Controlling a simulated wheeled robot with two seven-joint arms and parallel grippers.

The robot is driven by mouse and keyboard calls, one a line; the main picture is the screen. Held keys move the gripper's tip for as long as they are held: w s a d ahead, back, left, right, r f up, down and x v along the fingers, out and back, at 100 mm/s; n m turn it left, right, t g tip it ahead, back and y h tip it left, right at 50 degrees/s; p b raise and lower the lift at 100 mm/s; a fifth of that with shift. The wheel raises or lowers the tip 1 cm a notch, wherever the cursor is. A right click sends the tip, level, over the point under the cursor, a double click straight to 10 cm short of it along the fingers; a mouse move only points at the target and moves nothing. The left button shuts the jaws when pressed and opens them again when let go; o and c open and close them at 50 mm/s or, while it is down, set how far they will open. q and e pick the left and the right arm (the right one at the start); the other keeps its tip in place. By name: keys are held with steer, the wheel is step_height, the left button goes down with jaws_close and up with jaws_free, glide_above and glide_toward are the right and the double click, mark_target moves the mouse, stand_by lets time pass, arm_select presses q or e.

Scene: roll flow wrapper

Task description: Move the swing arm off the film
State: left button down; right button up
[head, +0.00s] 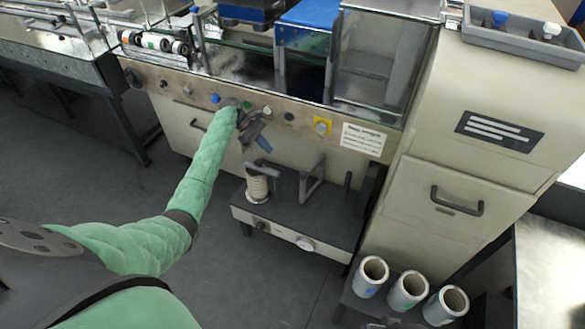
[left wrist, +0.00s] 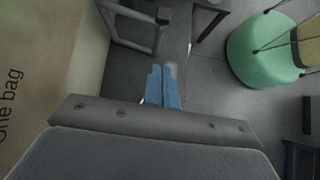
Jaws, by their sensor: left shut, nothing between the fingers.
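A roll of film (head: 257,187), pale with a brown core, stands on the low dark shelf unit on the machine's front. A grey bar (head: 264,168) lies over the top of this roll and seems to be the swing arm. I cannot tell whether it touches the film. My left gripper (head: 264,145) is above and just behind the roll, close to the machine's front panel. Its blue fingers are shut and empty, apart from the bar. The blue fingertips also show in the left wrist view (left wrist: 163,88). My right gripper is not in view.
An upright grey frame (head: 312,180) stands right of the roll on the shelf unit (head: 300,222). Several spare rolls (head: 408,290) stand at the lower right. The floor left of the unit is clear.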

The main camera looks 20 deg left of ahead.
arm_select(q)
steer(key=shift+n, duration=0.3)
